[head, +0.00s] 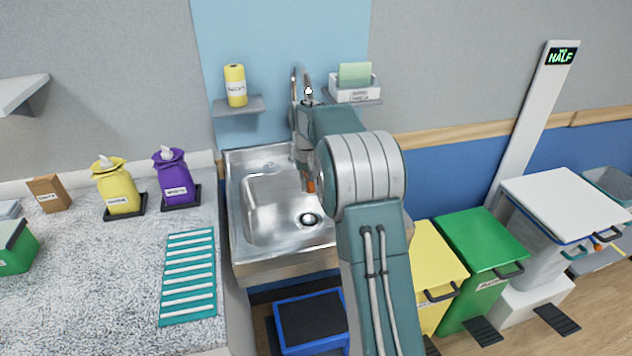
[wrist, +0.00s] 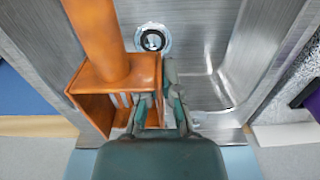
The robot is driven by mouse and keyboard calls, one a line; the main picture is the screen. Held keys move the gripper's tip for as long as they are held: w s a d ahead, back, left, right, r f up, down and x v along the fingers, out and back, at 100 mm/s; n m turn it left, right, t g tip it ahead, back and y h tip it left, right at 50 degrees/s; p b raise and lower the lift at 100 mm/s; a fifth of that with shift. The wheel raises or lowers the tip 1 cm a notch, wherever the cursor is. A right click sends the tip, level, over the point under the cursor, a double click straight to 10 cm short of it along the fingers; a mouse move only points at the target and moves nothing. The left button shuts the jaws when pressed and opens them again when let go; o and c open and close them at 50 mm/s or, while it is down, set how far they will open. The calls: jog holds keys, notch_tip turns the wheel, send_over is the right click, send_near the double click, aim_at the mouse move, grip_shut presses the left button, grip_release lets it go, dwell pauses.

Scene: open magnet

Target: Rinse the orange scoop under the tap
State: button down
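The orange scoop (wrist: 118,82) fills the left middle of the wrist view, its handle running toward the top edge. My gripper (wrist: 160,98) is shut on its side wall, one finger inside the open box and one outside. In the head view, only a small orange part of the scoop (head: 310,186) shows beneath my gripper, over the steel sink (head: 262,215). The tap (head: 294,90) rises at the back of the sink, partly hidden by my arm. I cannot make out running water. The drain (wrist: 152,40) shows beyond the scoop.
A teal slatted mat (head: 189,275), a yellow bag (head: 117,187) and a purple bag (head: 174,178) are on the left counter. A shelf with a white box (head: 354,94) is behind my arm. Yellow (head: 432,270) and green (head: 480,245) bins stand right of the sink.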

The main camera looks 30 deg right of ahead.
jog(key=shift+w+a, duration=0.35)
jog(key=shift+w, duration=0.1)
jog(key=shift+d, duration=0.1)
jog(key=shift+s+d, duration=0.3)
jog(key=shift+s, duration=0.2)
jog(key=s+a, duration=0.4)
jog(key=a, duration=0.2)
jog(key=shift+s+a, duration=0.2)
jog(key=shift+s, duration=0.2)
dwell(0.5)
jog(key=shift+a+r, duration=0.1)
dwell(1.1)
jog(key=s+a+r, duration=0.3)
jog(key=shift+a+r, duration=0.4)
